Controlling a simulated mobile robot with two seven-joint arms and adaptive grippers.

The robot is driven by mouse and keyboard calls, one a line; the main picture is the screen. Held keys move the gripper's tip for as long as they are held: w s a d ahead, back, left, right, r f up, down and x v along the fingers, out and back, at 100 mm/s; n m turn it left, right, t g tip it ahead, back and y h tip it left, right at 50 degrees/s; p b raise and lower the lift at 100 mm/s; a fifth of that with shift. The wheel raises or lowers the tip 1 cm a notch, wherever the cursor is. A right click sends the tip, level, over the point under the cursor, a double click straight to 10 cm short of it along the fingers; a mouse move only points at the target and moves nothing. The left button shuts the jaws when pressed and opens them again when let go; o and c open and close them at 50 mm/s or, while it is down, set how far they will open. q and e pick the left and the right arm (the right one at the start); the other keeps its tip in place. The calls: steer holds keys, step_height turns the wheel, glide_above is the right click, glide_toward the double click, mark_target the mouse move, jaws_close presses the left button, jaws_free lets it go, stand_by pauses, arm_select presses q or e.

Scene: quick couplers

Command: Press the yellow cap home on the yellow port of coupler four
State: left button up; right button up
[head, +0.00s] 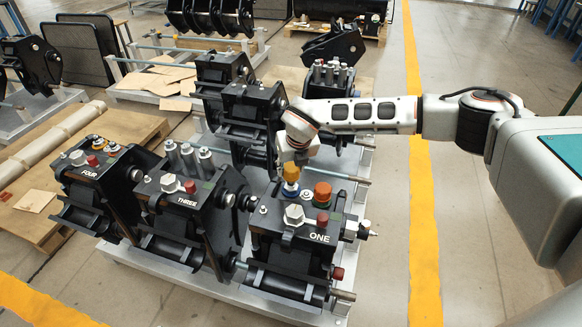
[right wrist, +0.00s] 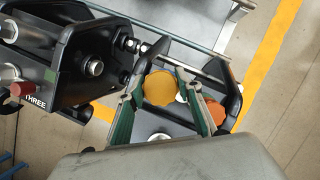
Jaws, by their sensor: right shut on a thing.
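The yellow cap (right wrist: 160,88) is between the green-padded fingers of my right gripper (right wrist: 163,98). In the head view, the yellow cap (head: 291,172) shows just under my right gripper (head: 297,153), above the top of coupler one. I cannot tell if it touches anything there. Coupler four (head: 85,190) stands at the far left of the head view, well away from the gripper. Its top has a red cap (head: 92,160), a large hex fitting (head: 78,158) and small yellow and orange parts (head: 98,143), too small to make out. My left gripper is not in view.
Coupler one (head: 310,238) carries an orange cap (head: 323,191) close beside the gripper. Coupler three (head: 185,205), with tall silver fittings, stands between couplers one and four. The couplers sit on a grey metal stand (head: 125,252). A wooden pallet (head: 125,125) lies beyond coupler four.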

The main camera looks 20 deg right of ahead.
steer(key=shift+r+p, duration=1.25)
steer(key=shift+r, duration=0.8)
